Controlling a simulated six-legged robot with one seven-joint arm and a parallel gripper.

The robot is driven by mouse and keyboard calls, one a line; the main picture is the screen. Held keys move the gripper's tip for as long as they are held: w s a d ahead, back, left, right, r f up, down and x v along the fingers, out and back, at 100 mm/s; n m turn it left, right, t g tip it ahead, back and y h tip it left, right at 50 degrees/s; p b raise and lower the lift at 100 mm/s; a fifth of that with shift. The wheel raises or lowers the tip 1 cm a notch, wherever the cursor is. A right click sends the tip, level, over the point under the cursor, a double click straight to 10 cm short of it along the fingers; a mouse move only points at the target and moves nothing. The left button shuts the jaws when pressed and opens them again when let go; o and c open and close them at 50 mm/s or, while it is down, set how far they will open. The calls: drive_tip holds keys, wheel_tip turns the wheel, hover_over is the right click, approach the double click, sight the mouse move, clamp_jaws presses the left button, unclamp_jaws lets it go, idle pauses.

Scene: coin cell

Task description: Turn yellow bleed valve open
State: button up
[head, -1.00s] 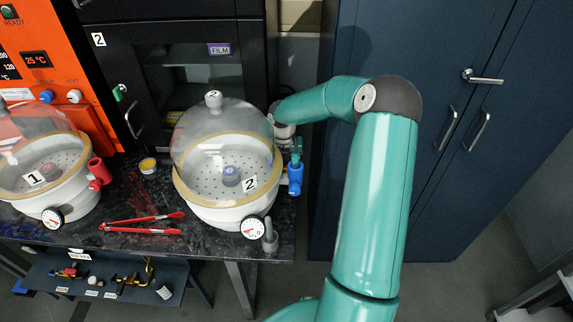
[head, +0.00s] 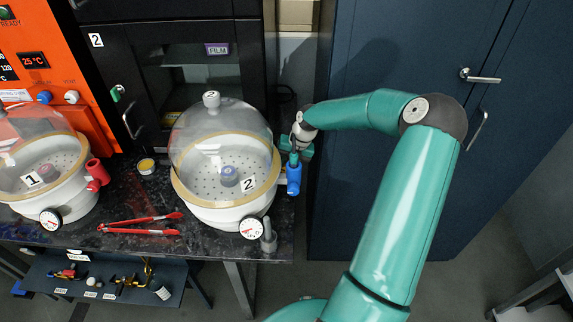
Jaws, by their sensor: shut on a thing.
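No yellow bleed valve can be made out for certain. A blue valve (head: 293,180) stands on the right side of the glass-domed vessel marked 2 (head: 225,165), at the bench's right edge. My gripper (head: 294,158) is at the top of this blue valve and shut on its upper part. The fingertips are small and partly hidden, so the handle and its angle cannot be told. A red valve (head: 96,175) is on the right side of the vessel marked 1 (head: 35,175).
Red tongs (head: 140,224) lie on the dark bench. A grey upright post (head: 268,238) stands at its front right. Brass-coloured fittings (head: 130,281) lie on the lower shelf.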

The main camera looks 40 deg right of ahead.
drive_tip(key=shift+a, duration=0.1)
drive_tip(key=o, duration=1)
drive_tip(key=shift+c, duration=0.2)
